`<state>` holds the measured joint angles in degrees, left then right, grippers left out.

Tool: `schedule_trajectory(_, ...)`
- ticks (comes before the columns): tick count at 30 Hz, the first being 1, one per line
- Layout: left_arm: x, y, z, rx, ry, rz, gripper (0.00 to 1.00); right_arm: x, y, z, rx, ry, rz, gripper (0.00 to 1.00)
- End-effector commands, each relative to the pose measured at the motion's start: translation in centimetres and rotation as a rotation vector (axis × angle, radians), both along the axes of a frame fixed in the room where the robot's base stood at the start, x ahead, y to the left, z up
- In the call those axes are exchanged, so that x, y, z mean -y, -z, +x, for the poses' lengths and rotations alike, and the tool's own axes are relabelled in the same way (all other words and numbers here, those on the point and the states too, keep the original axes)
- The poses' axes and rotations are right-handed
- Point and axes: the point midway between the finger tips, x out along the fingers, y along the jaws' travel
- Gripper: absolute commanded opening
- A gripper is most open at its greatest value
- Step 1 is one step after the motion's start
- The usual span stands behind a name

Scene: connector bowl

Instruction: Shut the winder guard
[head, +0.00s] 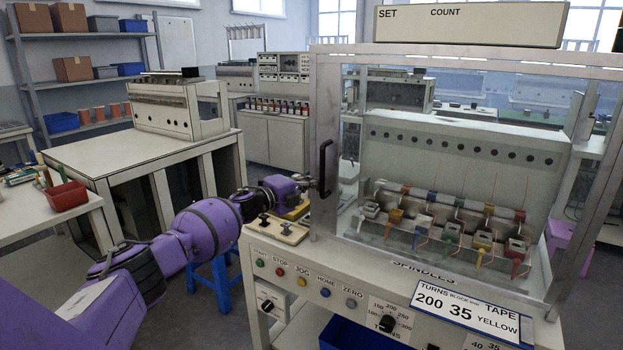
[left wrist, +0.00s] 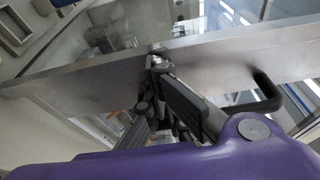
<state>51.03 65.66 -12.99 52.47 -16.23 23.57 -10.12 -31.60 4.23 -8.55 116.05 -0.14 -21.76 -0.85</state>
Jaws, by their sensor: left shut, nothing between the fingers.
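The winder guard (head: 323,100) is a clear panel in a grey metal frame in front of the spindles. A black bar handle (head: 326,168) is on its left upright. In the head view the guard appears to cover the winder front; I cannot tell whether a gap remains. My left gripper (head: 311,183) is shut and empty, beside the left upright and close to the handle. In the left wrist view its fingertips (left wrist: 157,62) are at the metal frame (left wrist: 215,58), with the handle (left wrist: 268,95) to their right. Contact is unclear. My right gripper is out of view.
Several coloured spindles (head: 440,235) sit behind the guard. Push buttons (head: 302,282) and a turns dial (head: 388,313) line the front panel. A fixture board (head: 275,230) lies below my left wrist. A blue stool (head: 212,285) stands behind my arm.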

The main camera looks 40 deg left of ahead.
Motion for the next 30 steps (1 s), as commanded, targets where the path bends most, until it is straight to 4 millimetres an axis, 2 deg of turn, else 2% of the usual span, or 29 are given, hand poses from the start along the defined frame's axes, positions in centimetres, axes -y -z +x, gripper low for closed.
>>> schedule_trajectory(1,-0.2,-0.9,0.2,0.013,-0.010,-0.004,0.00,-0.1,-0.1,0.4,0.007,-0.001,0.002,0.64)
schedule_trajectory(4,-0.3,-1.2,0.3,0.016,-0.010,-0.004,0.00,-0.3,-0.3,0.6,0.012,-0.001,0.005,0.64)
schedule_trajectory(17,-0.1,-1.1,0.0,0.015,-0.005,-0.004,0.00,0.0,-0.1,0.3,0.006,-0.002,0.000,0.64)
schedule_trajectory(23,-0.5,-1.0,-1.9,0.012,-0.004,-0.002,0.00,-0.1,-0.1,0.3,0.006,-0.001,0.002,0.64)
schedule_trajectory(30,-1.1,-0.9,-5.9,0.011,-0.006,-0.003,0.00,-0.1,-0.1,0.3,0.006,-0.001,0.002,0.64)
